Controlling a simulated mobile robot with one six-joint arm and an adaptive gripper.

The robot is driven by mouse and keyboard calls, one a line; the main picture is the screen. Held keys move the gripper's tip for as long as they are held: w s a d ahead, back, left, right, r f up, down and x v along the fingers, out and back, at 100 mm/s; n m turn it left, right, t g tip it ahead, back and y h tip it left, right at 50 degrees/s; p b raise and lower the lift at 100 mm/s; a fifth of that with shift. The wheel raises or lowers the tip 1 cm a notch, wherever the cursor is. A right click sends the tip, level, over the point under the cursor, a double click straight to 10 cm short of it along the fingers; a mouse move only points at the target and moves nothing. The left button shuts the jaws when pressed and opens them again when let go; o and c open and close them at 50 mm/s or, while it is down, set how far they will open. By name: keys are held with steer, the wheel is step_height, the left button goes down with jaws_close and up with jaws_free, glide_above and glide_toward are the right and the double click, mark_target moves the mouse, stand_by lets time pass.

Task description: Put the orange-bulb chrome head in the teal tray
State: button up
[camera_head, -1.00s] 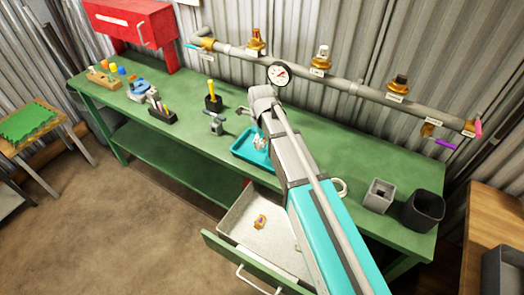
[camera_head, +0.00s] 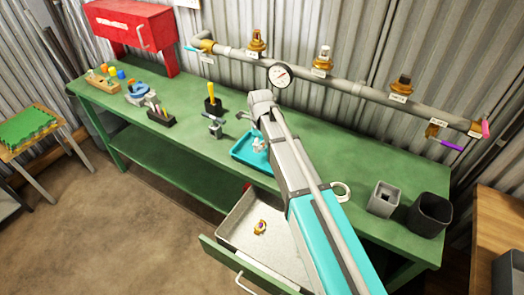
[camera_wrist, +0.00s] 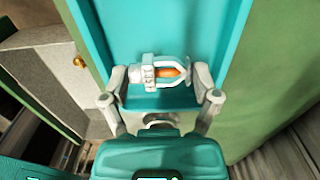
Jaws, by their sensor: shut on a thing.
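The chrome head (camera_wrist: 148,73) with its orange bulb (camera_wrist: 168,72) lies sideways between the two fingers of my gripper (camera_wrist: 160,80). My gripper is shut on it. The teal tray (camera_wrist: 95,18) is behind and below the head in the wrist view, and its near rim runs just under the head. I cannot tell whether the head touches the tray floor. In the head view the teal tray (camera_head: 240,154) sits on the green bench, with my gripper (camera_head: 259,143) over it; my arm hides the tray's right side.
An open drawer (camera_head: 232,222) below the tray holds a small brass piece (camera_head: 260,228). A vise (camera_head: 215,127) stands left of the tray. A grey square holder (camera_head: 383,197) and a dark bin (camera_head: 430,213) stand at right. A pipe (camera_head: 350,88) with brass heads runs behind.

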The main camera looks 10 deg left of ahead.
mark_target(261, 155)
steer(key=shift+w+f+b, duration=0.1)
steer(key=shift+f+b, duration=1.3)
steer(key=shift+f, duration=0.25)
steer(key=shift+f, duration=0.15)
steer(key=o, duration=1.1)
steer(key=shift+r, duration=0.2)
step_height(261, 155, up, 12)
steer(key=p, duration=1.2)
steer(key=shift+d, duration=0.1)
